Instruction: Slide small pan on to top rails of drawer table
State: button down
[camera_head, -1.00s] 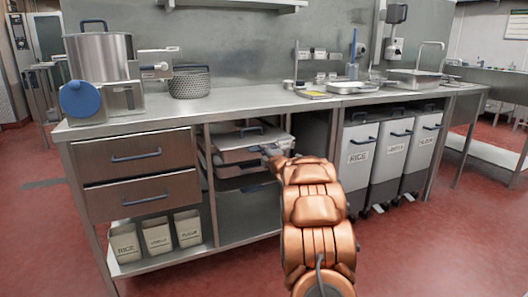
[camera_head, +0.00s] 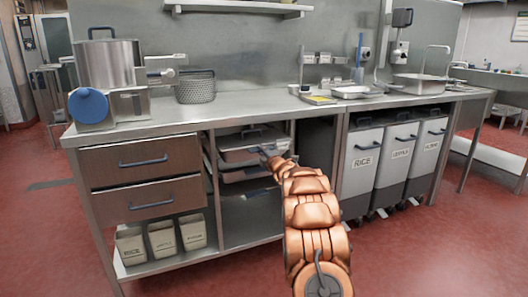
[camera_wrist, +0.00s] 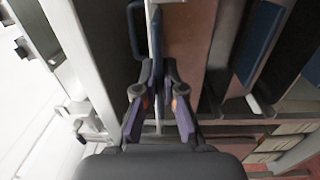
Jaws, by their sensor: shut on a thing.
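The small pan (camera_head: 238,155) is a shallow metal pan with a dark handle, in the upper part of the open rail bay of the drawer table (camera_head: 207,172). It lies roughly level. My gripper (camera_head: 266,150) is at the front of the bay against the pan's near edge. A dark blue handle (camera_wrist: 137,28) shows just left of the fingertips. Whether the pan's edges sit inside the top rails is hidden.
Another pan (camera_head: 246,174) sits just below. Two closed drawers (camera_head: 145,160) are to the left, with small labelled bins (camera_head: 162,239) underneath. Large white bins (camera_head: 360,165) stand to the right. The countertop (camera_head: 250,104) is overhead. The red floor in front is clear.

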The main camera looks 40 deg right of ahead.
aim_at(258, 144)
jog(key=shift+r+p+x, duration=0.2)
jog(key=shift+p+x, duration=0.85)
jog(key=shift+x, duration=0.2)
jog(key=shift+r+p+x, duration=0.15)
jog(key=shift+p+x, duration=0.85)
jog(key=shift+x, duration=0.25)
jog(key=shift+f, duration=0.1)
jog(key=shift+w+d+f, duration=0.1)
jog(key=shift+w+f, duration=0.25)
jog(key=c, duration=0.7)
grip_release()
jog(key=shift+f, duration=0.2)
jog(key=shift+s, duration=0.15)
